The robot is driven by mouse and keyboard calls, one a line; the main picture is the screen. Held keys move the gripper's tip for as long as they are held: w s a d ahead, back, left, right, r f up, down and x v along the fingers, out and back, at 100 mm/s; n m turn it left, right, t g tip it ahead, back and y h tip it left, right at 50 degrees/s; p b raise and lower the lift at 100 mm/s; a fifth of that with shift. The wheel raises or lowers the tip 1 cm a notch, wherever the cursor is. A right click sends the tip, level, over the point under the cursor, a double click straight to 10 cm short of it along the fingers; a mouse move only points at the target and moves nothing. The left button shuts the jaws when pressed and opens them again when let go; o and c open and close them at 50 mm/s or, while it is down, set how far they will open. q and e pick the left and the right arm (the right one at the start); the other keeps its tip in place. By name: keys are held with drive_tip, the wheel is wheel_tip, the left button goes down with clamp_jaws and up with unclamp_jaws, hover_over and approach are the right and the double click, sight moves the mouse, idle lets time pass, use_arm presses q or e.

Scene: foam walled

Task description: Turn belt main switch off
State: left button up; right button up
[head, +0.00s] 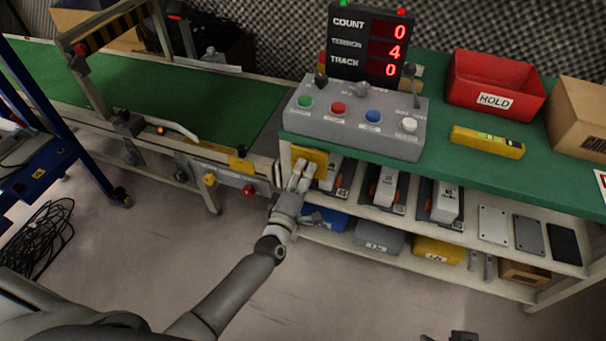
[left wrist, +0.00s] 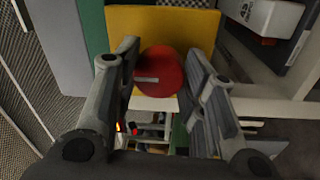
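The belt main switch is a round red knob (left wrist: 160,72) with a grey bar mark lying about level, on a yellow plate (left wrist: 165,30) in the left wrist view. In the head view the yellow plate (head: 310,157) sits at the left front end of the green-topped bench, and my gripper mostly hides the knob. My left gripper (head: 300,174) is at the plate, its fingers (left wrist: 163,60) spread on both sides of the knob. I cannot tell whether they touch it. A dark piece at the bottom edge looks like my right gripper (head: 462,336), mostly cut off.
A grey control box (head: 355,125) with coloured buttons and a count display (head: 368,42) stands above on the bench. The green conveyor (head: 200,95) is to the left. Shelves (head: 400,215) with tools and bins lie right of my gripper. The floor in front is clear.

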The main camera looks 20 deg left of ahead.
use_arm(q)
drive_tip(key=o, duration=0.4)
drive_tip(key=shift+s, duration=0.1)
drive_tip(key=s, duration=1.2)
drive_tip(key=shift+a+f, duration=0.25)
drive_tip(key=shift+f, duration=0.1)
drive_tip(key=shift+w+d, duration=0.1)
